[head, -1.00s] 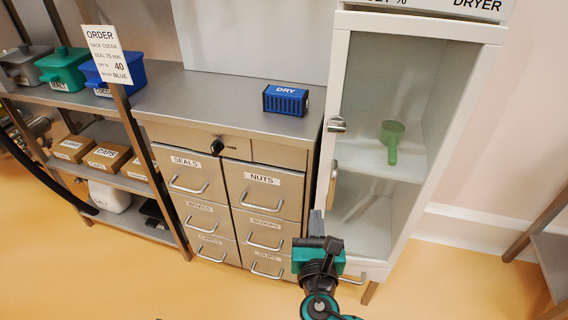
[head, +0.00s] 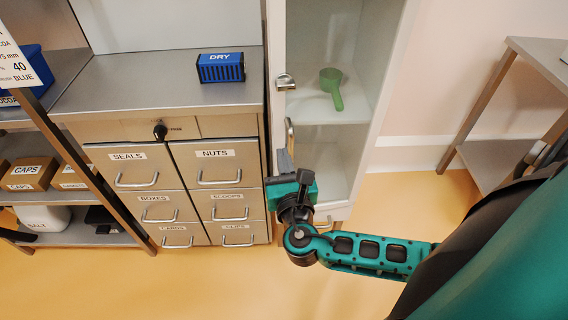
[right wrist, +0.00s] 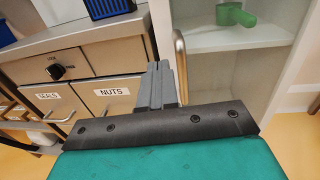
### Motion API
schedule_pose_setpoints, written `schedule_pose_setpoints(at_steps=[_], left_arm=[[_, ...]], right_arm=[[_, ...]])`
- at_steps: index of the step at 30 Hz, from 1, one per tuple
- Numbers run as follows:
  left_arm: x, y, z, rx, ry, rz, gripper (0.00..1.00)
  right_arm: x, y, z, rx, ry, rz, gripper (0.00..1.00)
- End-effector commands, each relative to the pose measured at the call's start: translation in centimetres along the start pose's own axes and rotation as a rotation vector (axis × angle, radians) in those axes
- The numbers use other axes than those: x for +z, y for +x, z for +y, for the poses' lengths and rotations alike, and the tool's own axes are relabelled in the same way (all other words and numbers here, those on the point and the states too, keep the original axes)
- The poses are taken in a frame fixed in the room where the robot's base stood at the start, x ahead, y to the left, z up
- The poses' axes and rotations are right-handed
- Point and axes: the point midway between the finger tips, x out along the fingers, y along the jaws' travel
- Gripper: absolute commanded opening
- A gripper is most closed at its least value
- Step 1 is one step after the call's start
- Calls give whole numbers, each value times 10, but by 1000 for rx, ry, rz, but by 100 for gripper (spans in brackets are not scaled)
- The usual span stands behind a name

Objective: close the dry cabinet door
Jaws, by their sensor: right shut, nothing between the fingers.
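The white dry cabinet (head: 385,62) stands right of the steel drawer unit. Its front has a metal latch (head: 286,82) and an upright bar handle (head: 290,135) on the left edge. The handle also shows in the right wrist view (right wrist: 181,66). The cabinet's inside shows clearly; I cannot tell how far the door stands from its frame. My right gripper (head: 284,160) is shut and empty, its fingertips close by the handle's lower end. In the right wrist view the fingers (right wrist: 160,84) are together, just left of the handle; contact is unclear. My left gripper is out of view.
A green scoop (head: 333,86) is on a shelf inside the cabinet. A blue DRY box (head: 221,68) sits on the steel drawer unit (head: 150,92). A shelf rack with boxes is at left, and a steel table (head: 530,45) at right. Open floor lies in front.

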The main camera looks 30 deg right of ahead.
Motion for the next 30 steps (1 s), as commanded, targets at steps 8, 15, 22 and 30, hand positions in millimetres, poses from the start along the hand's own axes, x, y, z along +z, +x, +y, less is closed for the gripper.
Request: schedule_pose_setpoints(at_steps=[8,15,22,30], left_arm=[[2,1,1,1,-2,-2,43],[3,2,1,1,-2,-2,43],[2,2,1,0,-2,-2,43],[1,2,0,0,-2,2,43]], right_arm=[[0,58,0,0,-1,-2,0],[0,82,1,1,0,1,0],[-1,85,0,1,1,3,0],[-1,91,1,-20,1,1,0]])
